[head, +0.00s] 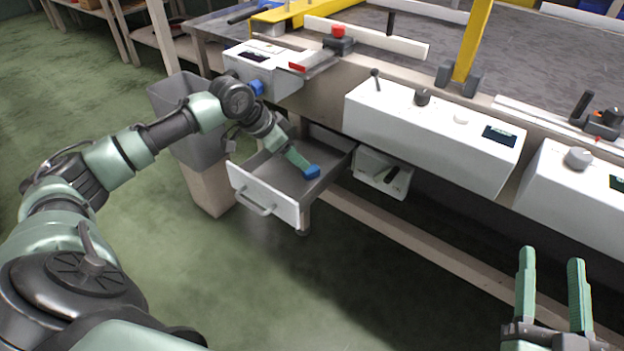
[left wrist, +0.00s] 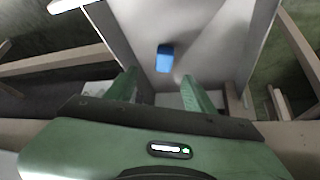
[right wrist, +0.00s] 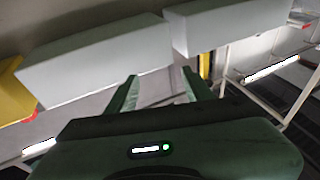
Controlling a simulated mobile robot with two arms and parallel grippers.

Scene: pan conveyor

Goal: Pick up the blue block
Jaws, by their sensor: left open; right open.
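The blue block (head: 311,172) lies on the floor of an open drawer (head: 265,206) under the machine table. In the left wrist view the blue block (left wrist: 165,58) is a small upright rectangle beyond and between the fingertips. My left gripper (head: 296,158) reaches down into the drawer, its fingers close beside the block in the head view. In the left wrist view my left gripper (left wrist: 163,85) is open with nothing between its fingers. My right gripper (head: 551,258) is open and empty at the lower right, away from the drawer.
A grey bin (head: 190,125) stands left of the drawer. White control boxes (head: 435,130) line the table front on the right, above the drawer's level. A small white box (head: 381,172) hangs just right of the drawer. The drawer's walls surround the block. The green floor in front is clear.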

